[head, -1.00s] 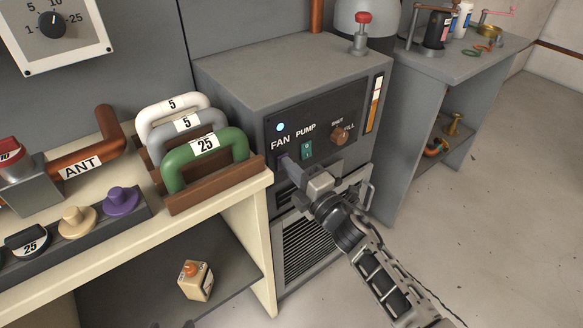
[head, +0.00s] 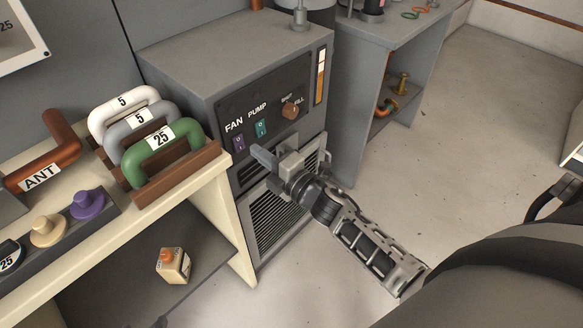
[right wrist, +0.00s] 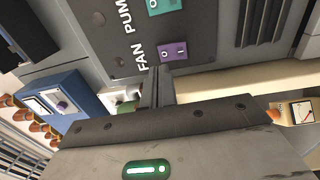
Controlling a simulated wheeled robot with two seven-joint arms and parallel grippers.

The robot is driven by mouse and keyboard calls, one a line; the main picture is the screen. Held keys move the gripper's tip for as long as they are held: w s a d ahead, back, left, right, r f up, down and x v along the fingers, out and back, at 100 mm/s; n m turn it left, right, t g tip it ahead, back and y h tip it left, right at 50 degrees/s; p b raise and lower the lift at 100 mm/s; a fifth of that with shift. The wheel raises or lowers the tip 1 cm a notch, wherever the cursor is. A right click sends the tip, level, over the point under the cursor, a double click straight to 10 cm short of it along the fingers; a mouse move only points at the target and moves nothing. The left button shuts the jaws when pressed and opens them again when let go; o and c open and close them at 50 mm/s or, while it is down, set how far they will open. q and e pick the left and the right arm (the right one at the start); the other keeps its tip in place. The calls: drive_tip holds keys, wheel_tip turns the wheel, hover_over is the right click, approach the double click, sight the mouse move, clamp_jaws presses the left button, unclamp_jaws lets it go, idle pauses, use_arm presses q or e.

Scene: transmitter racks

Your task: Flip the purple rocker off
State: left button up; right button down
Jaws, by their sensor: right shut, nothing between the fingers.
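The purple rocker (head: 239,142) sits under the FAN label on the dark panel of the grey cabinet. My right gripper (head: 256,151) is shut and empty. Its fingertips are just beside the rocker, to the right and below it in the head view, seemingly a little apart from it. In the right wrist view the closed fingers (right wrist: 157,74) point at the panel beside the rocker. The small lamp (right wrist: 119,61) near FAN looks dark. My left gripper is not in view.
Handles, including a green one (head: 163,143), stand on the bench at left. The floor at right is clear.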

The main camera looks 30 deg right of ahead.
drive_tip(key=v, duration=0.9)
drive_tip(key=shift+r, duration=0.6)
drive_tip(key=shift+s, duration=0.1)
drive_tip(key=s+a+f+m+g+h, duration=0.1)
drive_tip(key=s+a+f+m+g, duration=0.2)
drive_tip(key=s+m, duration=0.3)
drive_tip(key=s+a+f+m+g+h, duration=0.1)
drive_tip(key=s+a+f+m+g, duration=0.3)
drive_tip(key=m, duration=0.9)
drive_tip(key=shift+s+a+f, duration=0.55)
drive_tip(key=shift+s+f, duration=0.4)
drive_tip(key=shift+f, duration=0.05)
